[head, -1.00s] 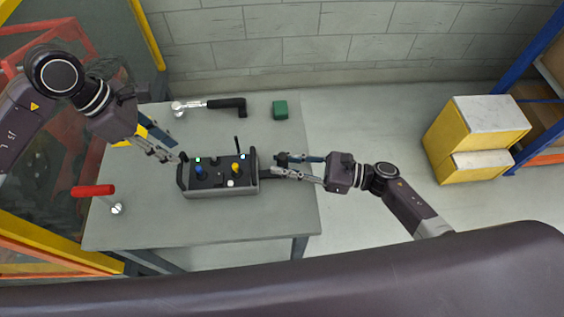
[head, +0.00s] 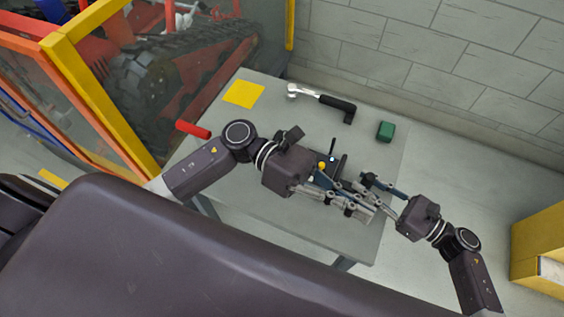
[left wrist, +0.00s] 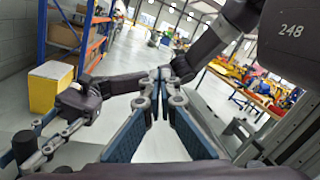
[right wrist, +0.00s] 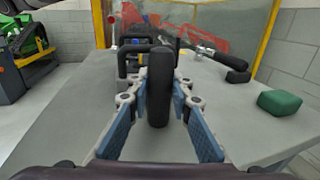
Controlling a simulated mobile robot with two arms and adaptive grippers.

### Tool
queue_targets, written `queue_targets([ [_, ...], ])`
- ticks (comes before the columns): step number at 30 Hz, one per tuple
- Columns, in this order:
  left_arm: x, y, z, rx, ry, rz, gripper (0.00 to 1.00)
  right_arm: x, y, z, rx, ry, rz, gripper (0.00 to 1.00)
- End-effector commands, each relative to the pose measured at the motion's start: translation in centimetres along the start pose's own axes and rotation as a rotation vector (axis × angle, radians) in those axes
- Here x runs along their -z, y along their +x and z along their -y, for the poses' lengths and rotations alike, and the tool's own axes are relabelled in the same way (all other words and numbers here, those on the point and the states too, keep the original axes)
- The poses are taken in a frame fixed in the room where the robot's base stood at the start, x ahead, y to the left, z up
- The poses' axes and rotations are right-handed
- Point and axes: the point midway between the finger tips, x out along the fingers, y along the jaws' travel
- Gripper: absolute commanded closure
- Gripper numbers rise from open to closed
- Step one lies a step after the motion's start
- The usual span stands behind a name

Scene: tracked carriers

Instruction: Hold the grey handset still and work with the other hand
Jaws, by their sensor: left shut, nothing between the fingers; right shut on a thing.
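The grey handset (head: 322,166) lies on the table, mostly hidden in the head view behind my left gripper; its yellow knob and a black lever show. In the right wrist view, its near black handle (right wrist: 158,92) stands between the fingers of my right gripper (right wrist: 158,95), shut on it. In the head view, my right gripper (head: 366,189) reaches in from the right. My left gripper (head: 368,208) crosses in front of the handset, close beside the right fingers. In the left wrist view, its fingers (left wrist: 157,76) meet at the tips, shut and empty.
A silver tool with a black handle (head: 322,101), a green block (head: 385,131), a yellow sheet (head: 243,93) and a red-handled tool (head: 193,129) are around the table (head: 265,135). A yellow-framed fence (head: 100,95) stands left; a yellow cabinet (head: 537,240) stands right.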

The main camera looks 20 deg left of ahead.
Motion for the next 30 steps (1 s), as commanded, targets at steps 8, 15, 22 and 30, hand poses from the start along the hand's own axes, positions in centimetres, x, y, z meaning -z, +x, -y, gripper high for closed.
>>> queue_targets([
  [8, -3.5, -1.1, -0.1, -0.112, -0.187, 0.599, 1.0, 0.1, -0.1, 0.0, 0.001, 0.0, -0.001, 1.0],
  [15, -0.8, -7.6, -2.6, -0.385, -0.392, 1.043, 1.0, 0.1, -0.1, 0.0, 0.001, 0.0, -0.001, 1.0],
  [22, 7.7, -14.8, -2.8, -0.732, -0.611, 1.354, 1.0, 0.1, -0.1, 0.0, 0.001, 0.0, -0.001, 1.0],
  [30, 15.4, -18.8, -0.5, -0.992, -0.763, 1.501, 1.0, 0.0, 0.0, 0.0, 0.0, 0.0, -0.001, 1.0],
])
